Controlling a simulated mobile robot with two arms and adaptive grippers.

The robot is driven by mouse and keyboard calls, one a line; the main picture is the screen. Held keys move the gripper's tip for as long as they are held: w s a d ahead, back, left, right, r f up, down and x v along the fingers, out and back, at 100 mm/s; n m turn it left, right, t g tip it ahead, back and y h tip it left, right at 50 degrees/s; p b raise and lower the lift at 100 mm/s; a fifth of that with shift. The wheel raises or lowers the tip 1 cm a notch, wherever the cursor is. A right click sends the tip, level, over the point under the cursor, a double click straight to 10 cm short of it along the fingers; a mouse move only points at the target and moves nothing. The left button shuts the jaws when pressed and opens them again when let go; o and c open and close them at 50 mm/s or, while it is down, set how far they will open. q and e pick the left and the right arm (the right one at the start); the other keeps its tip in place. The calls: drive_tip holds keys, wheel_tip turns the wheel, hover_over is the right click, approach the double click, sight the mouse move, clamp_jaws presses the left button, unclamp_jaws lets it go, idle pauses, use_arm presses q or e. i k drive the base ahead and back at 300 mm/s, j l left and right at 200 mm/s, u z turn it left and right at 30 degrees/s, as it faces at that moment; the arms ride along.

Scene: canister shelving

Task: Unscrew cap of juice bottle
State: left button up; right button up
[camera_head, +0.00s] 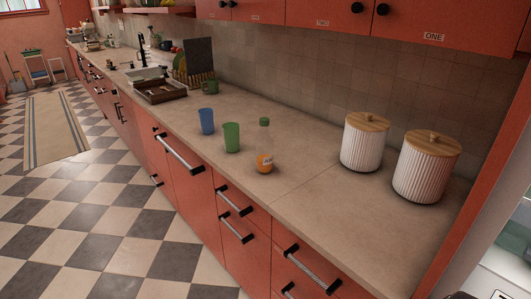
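The juice bottle (265,158) stands upright on the beige countertop (300,205), close to the front edge. It is clear, with orange juice in its lower part and a label on its side. A green cap (265,122) sits on its neck. Neither of my grippers can be made out in the head view, and nothing touches the bottle.
A green cup (231,138) and a blue cup (206,121) stand left of the bottle. Two ribbed white canisters with wooden lids, one nearer (426,168) and one farther (363,143), stand to its right. Red drawers (245,205) with protruding handles lie below; counter around the bottle is clear.

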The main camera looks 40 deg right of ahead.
sight(264, 144)
drive_tip(key=z, duration=0.4)
drive_tip(key=i+z, duration=0.15)
drive_tip(key=z, duration=0.3)
drive_tip(key=j+z, duration=0.1)
drive_tip(key=z, duration=0.3)
drive_tip(key=i+z, duration=0.1)
drive_tip(key=z, duration=0.3)
